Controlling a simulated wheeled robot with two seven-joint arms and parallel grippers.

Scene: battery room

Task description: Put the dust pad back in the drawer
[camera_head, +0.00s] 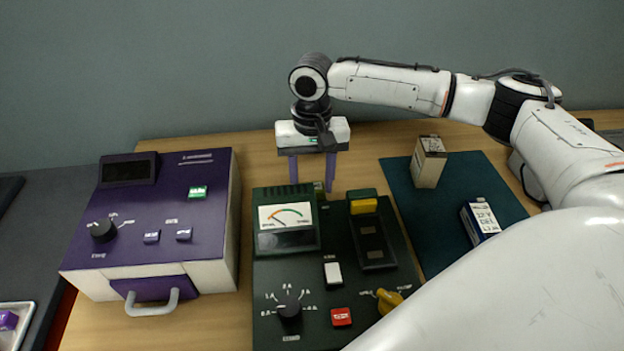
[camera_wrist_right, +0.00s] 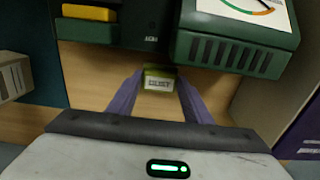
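The dust pad (camera_wrist_right: 159,79) is a small yellow-green block with a white label, which seems to read DUST. It lies behind the green tester, and a bit of it shows in the head view (camera_head: 319,187). My right gripper (camera_head: 312,186) points down there with its purple fingers apart, one on each side of the pad. I cannot tell whether they touch it. The drawer (camera_head: 145,288), with a grey handle (camera_head: 152,304), is in the front of the purple and white device (camera_head: 165,210) and looks shut. My left gripper is out of view.
The green tester (camera_head: 265,306) with dial, meter and yellow-topped slot stands just in front of the gripper. A teal mat (camera_head: 408,208) at right bears a beige box (camera_head: 428,161) and a blue-white box (camera_head: 481,219). A tray (camera_head: 18,335) is at lower left.

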